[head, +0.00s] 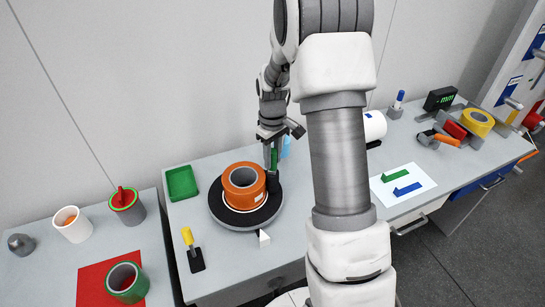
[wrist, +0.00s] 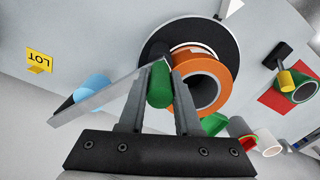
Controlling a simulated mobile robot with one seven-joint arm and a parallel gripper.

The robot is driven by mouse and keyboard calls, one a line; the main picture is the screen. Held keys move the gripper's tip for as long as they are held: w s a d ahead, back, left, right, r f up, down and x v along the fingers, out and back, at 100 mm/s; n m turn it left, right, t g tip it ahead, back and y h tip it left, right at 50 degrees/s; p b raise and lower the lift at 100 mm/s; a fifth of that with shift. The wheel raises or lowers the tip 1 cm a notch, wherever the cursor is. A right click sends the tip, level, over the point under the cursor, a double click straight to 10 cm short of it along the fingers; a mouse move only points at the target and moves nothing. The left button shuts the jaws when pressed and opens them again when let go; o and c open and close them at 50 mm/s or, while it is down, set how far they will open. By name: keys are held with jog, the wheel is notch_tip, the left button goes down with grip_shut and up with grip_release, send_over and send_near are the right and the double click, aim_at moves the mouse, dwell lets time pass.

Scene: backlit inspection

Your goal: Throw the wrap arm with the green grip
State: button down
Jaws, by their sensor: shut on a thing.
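The wrap arm's green grip (head: 274,158) stands upright above a dark base (head: 273,182) at the right side of the black turntable (head: 221,214). My gripper (head: 272,153) reaches down onto it from above and is shut on it. In the wrist view the green grip (wrist: 159,86) sits between the two fingers of my gripper (wrist: 160,80). An orange roll (head: 236,196) lies on the turntable, close to the left of the grip. The grip's lower end is partly hidden in the wrist view.
A yellow-gripped lever (head: 189,240) on a black base stands left of the turntable. A green tray (head: 181,182) lies behind it. A light blue object (head: 286,147) is close behind my gripper. A white marker (head: 264,237) sits at the turntable's front edge.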

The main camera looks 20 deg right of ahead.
jog(key=shift+d, duration=0.15)
jog(key=shift+s+d, duration=0.4)
jog(key=shift+d, duration=0.25)
jog(key=shift+s+d, duration=0.35)
jog(key=shift+d, duration=0.25)
jog(key=c, duration=0.6)
grip_release()
jog(key=shift+r, duration=0.1)
notch_tip(320, 180, up, 17)
jog(key=shift+r, duration=0.15)
